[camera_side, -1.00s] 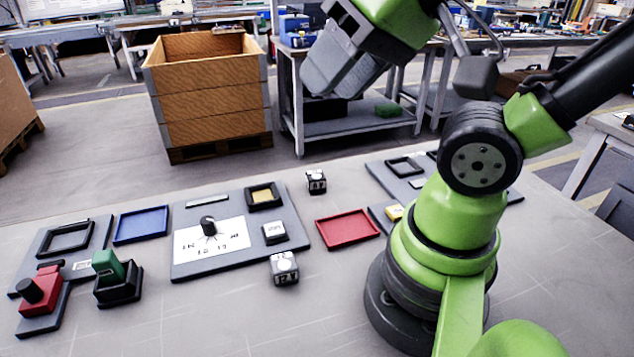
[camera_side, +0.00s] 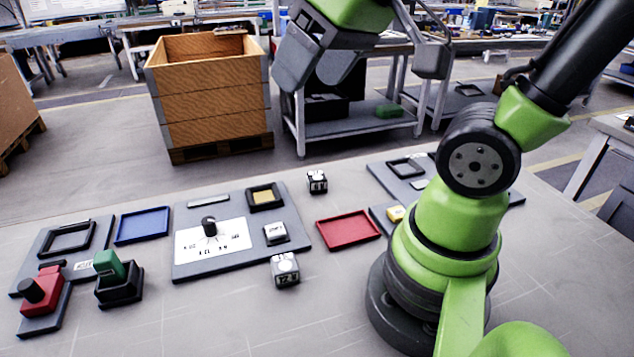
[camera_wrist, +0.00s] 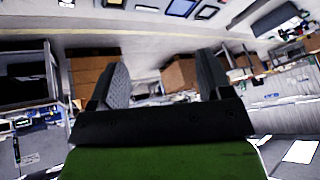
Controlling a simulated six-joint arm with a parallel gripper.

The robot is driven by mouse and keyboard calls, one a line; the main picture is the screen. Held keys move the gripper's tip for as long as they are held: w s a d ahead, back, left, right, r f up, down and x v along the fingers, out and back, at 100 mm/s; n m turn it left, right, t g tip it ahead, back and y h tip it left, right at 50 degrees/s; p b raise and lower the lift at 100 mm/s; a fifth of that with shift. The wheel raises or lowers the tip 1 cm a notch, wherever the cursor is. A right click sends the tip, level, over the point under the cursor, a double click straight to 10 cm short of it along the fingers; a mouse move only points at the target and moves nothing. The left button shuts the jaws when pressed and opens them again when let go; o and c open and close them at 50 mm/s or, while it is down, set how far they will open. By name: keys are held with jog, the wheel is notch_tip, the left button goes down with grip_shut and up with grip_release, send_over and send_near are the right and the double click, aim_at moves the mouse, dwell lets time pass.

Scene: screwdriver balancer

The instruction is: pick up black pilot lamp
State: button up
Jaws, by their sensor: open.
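Two small black cubes with white round tops stand on the table in the side view: one (camera_side: 317,182) behind the red tray and one (camera_side: 285,269) at the front edge of the middle panel. I cannot tell for sure which thing is the black pilot lamp. My gripper (camera_side: 312,75) is high above the table, well apart from both cubes. In the wrist view my gripper (camera_wrist: 163,80) shows two fingers spread apart with nothing between them.
The grey middle panel (camera_side: 185,270) carries a black knob (camera_side: 209,226). A red tray (camera_side: 348,230), a blue tray (camera_side: 143,225), a green-and-black switch (camera_side: 118,280) and a red block (camera_side: 42,290) with a black knob lie around it.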

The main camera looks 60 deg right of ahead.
jog(key=w+d+f+n+g+h, duration=0.1)
jog(key=w+d+f+n+g, duration=0.4)
jog(key=w+d+f, duration=0.55)
jog(key=d+f+n, duration=0.1)
jog(key=d+f, duration=0.2)
jog(key=d+f+n, duration=0.2)
jog(key=d+f, duration=0.1)
jog(key=s+d+f+n+g, duration=0.1)
jog(key=d+f, duration=0.2)
jog(key=shift+d+f+n, duration=0.1)
jog(key=shift+f+n, duration=0.1)
jog(key=shift+n, duration=0.2)
send_over(317, 176)
notch_tip(317, 176, down, 4)
jog(key=shift+f, duration=0.25)
notch_tip(317, 176, down, 6)
jog(key=c, duration=1)
